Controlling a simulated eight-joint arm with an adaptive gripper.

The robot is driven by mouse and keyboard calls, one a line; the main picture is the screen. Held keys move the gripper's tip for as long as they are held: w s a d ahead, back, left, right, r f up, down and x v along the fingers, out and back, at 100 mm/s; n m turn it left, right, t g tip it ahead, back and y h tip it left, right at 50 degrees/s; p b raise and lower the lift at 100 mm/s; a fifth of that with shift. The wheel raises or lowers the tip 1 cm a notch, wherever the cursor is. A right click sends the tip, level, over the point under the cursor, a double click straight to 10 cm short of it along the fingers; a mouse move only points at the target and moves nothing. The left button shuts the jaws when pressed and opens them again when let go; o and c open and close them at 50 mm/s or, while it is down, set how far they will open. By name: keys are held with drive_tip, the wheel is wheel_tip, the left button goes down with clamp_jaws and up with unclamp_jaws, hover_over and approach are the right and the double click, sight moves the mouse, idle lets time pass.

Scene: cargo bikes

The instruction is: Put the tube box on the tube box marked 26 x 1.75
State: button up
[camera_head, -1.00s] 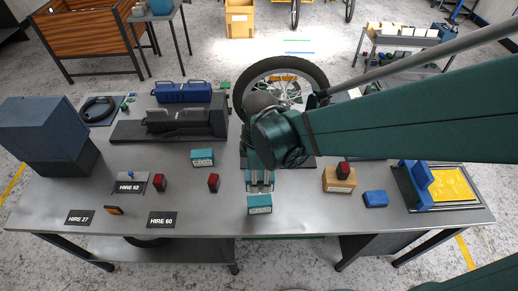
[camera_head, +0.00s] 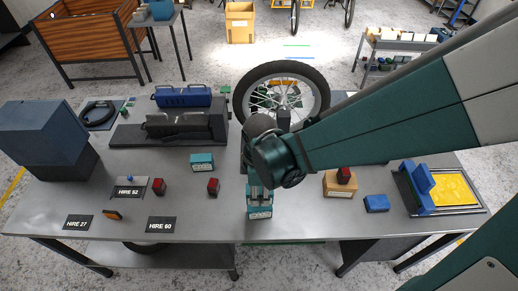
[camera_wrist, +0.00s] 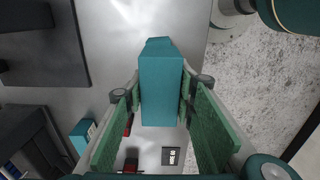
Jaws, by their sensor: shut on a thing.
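My gripper (camera_head: 259,194) is shut on a teal tube box (camera_head: 260,213) near the front edge of the steel workbench. In the wrist view the box (camera_wrist: 162,92) lies between the two green finger pads. Whether it touches the bench or hangs just above it I cannot tell. A second teal tube box (camera_head: 202,161) with a white label stands on the bench to the left and farther back. It shows at the lower left of the wrist view (camera_wrist: 82,135). The labels are too small to read.
A cardboard box (camera_head: 339,184) with a red item on top and a blue box (camera_head: 376,203) lie right.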

sight(260, 199)
drive_tip(key=shift+f, duration=2.05)
drive_tip(key=shift+f+b, duration=0.2)
drive_tip(key=shift+b, duration=0.3)
drive_tip(key=o, duration=1)
drive_tip(key=shift+c, duration=0.2)
drive_tip(key=shift+r, duration=0.2)
drive_tip(key=shift+r+p, duration=1)
drive_tip(key=shift+r, duration=5)
